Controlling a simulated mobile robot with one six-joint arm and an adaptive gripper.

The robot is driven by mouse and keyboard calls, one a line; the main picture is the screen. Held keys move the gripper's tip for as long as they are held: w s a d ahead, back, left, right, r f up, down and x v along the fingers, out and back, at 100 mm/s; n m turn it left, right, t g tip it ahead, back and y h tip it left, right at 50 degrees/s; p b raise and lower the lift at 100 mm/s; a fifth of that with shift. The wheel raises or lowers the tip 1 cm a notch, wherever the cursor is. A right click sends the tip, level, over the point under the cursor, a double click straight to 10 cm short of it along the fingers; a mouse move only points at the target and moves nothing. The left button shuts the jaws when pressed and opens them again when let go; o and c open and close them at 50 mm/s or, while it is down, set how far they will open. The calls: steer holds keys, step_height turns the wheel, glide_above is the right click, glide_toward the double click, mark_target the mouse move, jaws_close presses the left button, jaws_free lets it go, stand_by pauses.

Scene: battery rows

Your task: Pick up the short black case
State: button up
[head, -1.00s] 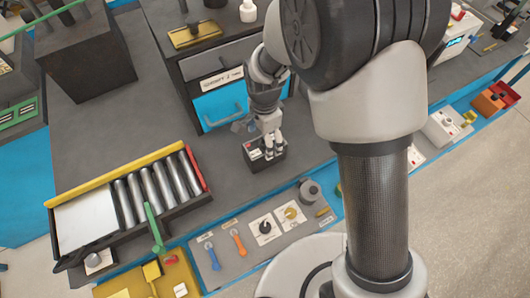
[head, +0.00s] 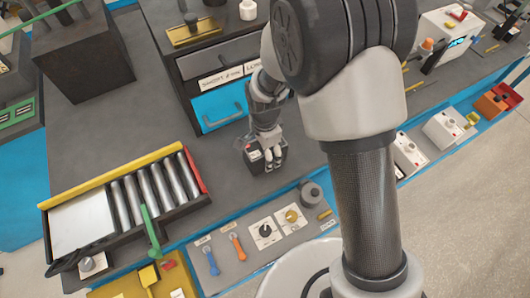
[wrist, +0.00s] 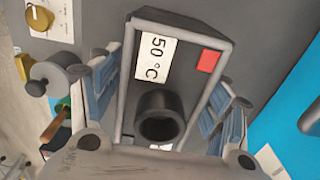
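A small black case (head: 249,160) stands on the grey bench top in the head view, partly hidden by my gripper. In the wrist view the case (wrist: 186,81) has a grey rim, a white "50 °C" label, a red square and a round black post or opening. My gripper (head: 267,153) points down over it. In the wrist view the fingers of my gripper (wrist: 160,98) are spread, one along each long side of the case. They look very close to its sides; I see no clear grip.
A cabinet with a blue drawer (head: 221,108) stands just behind the case. A roller tray (head: 120,243) is to the left. A panel with knobs (head: 266,232) and a grey cylinder (head: 311,193) lie in front. Bare bench lies left of the case.

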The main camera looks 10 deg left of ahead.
steer(key=c, duration=1.1)
steer(key=shift+o, duration=0.2)
